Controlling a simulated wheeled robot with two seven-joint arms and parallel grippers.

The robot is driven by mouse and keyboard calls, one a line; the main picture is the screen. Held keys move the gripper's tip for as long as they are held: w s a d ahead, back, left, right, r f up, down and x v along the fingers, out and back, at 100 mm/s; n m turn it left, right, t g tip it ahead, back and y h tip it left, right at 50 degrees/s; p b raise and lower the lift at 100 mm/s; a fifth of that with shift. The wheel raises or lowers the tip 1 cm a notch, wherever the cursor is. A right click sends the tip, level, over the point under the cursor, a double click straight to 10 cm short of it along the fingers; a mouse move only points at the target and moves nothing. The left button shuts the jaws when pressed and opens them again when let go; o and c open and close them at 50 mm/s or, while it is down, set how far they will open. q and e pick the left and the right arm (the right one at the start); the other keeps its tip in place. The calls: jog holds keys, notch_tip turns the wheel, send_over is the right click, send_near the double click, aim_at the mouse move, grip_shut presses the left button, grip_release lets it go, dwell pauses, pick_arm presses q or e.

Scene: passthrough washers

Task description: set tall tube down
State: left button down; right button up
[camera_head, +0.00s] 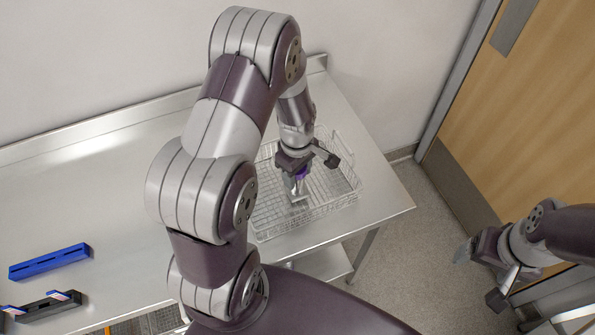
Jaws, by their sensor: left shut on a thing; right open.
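My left arm reaches over the table, and its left gripper (297,184) points down over a wire basket (262,222). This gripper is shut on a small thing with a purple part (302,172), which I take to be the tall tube. Most of it is hidden by the gripper, and I cannot tell whether its lower end touches the basket floor. My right gripper (477,274) is open and empty, off the table's right side over the floor.
The steel table (110,190) has a raised back edge. A blue slotted block (49,262) and a dark block (42,308) with small light-topped pieces sit at the left. The table's middle left is clear. A wooden door (535,110) stands at the right.

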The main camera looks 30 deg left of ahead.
pick_arm(q)
jog(key=shift+f, duration=0.5)
jog(key=shift+w+f, duration=0.15)
jog(key=shift+f, duration=0.15)
jog(key=shift+c, duration=2.3)
grip_release()
notch_tip(320, 180, up, 12)
jog(key=shift+f+b, duration=0.1)
jog(key=shift+b, duration=0.95)
jog(key=s+d+r+m+t, duration=0.1)
jog(key=s+d+m, duration=0.4)
jog(key=s+m, duration=0.4)
jog(key=m, duration=0.6)
